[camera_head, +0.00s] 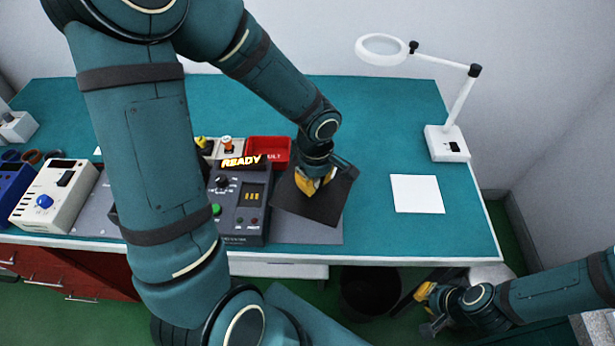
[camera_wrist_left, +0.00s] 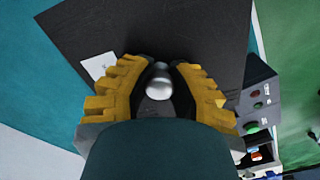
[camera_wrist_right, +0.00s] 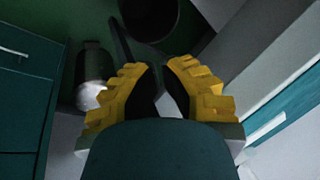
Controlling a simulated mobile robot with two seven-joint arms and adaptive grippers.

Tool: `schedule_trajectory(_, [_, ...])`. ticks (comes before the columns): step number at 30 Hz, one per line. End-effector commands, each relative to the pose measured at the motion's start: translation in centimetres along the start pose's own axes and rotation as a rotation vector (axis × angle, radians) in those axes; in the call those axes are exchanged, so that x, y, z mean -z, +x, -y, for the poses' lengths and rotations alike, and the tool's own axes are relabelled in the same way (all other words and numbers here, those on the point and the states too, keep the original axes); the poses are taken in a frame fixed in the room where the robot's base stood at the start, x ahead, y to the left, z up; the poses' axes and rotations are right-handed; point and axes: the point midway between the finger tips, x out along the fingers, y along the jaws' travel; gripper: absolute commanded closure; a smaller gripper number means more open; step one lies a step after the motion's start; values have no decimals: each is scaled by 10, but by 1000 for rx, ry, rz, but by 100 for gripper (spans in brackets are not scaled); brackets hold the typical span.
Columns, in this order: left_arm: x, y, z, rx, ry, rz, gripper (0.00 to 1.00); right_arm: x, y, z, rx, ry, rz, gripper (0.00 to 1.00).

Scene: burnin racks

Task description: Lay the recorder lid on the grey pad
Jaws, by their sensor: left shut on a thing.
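The recorder lid (camera_head: 315,207) is a dark, flat square plate with a silver knob, clear in the left wrist view (camera_wrist_left: 158,84). My left gripper (camera_head: 313,186) is shut on that knob. The lid is turned at an angle and covers much of the grey pad (camera_head: 322,234), whose front part shows on the bench. I cannot tell whether the lid touches the pad. The dark grey recorder (camera_head: 240,208) with a lit READY sign stands left of the lid. My right gripper (camera_head: 430,302) is low beyond the bench's front right; its fingers appear close together (camera_wrist_right: 161,75), with nothing visibly held.
A red FAULT tray (camera_head: 268,149) is behind the lid. A white sheet (camera_head: 417,194) and a magnifier lamp (camera_head: 446,143) are to the right. A cream device (camera_head: 55,196) stands at the left. Teal bench is clear between the lid and the sheet. A dark bin (camera_head: 370,291) is below.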

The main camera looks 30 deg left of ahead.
Motion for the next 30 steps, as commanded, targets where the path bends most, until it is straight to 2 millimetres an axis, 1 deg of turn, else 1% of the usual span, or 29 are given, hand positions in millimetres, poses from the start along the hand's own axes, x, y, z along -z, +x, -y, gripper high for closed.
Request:
schedule_trajectory(1, [3,-4,4,-3,-89,0,100,0,-1,0,0,0,-1,100])
schedule_trajectory(3, [6,-7,9,-3,-192,2,100,0,-1,0,0,1,-1,100])
schedule_trajectory(6, [7,-10,13,-4,-288,4,100,1,-1,0,0,1,-2,100])
schedule_trajectory(9, [8,-10,15,-4,-332,5,100,1,-1,0,0,1,-2,100])
schedule_trajectory(14, [8,-4,15,-4,-341,5,100,-1,3,-1,0,0,1,100])
schedule_trajectory(20, [8,11,16,-2,-338,5,100,-5,12,-4,1,-3,9,100])
schedule_trajectory(30, [8,48,16,-2,-338,6,100,-15,32,-12,3,-9,30,100])
